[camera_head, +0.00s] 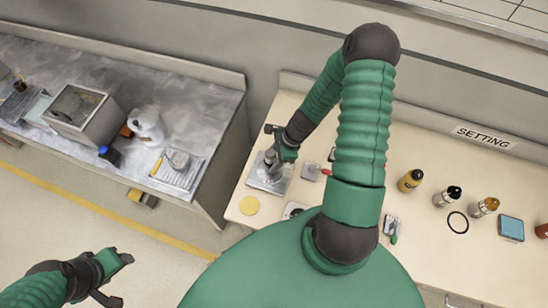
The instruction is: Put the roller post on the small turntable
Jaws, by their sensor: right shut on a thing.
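My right gripper (278,153) reaches down over the left end of the cream bench and is shut on a small grey metallic piece (270,157), which looks like the roller post. The piece is upright over a grey square plate with a round part, which looks like the small turntable (262,183). My gripper and the piece cover part of it, and I cannot tell whether the piece touches it. My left gripper (118,279) is open and empty at the lower left, over the floor.
The cream bench (455,262) carries a yellow disc (249,205), a yellow bottle (410,181), a black ring (458,222) and a blue square block (510,228). A grey metal bench (205,103) with a box (75,107) stands left, across a gap.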

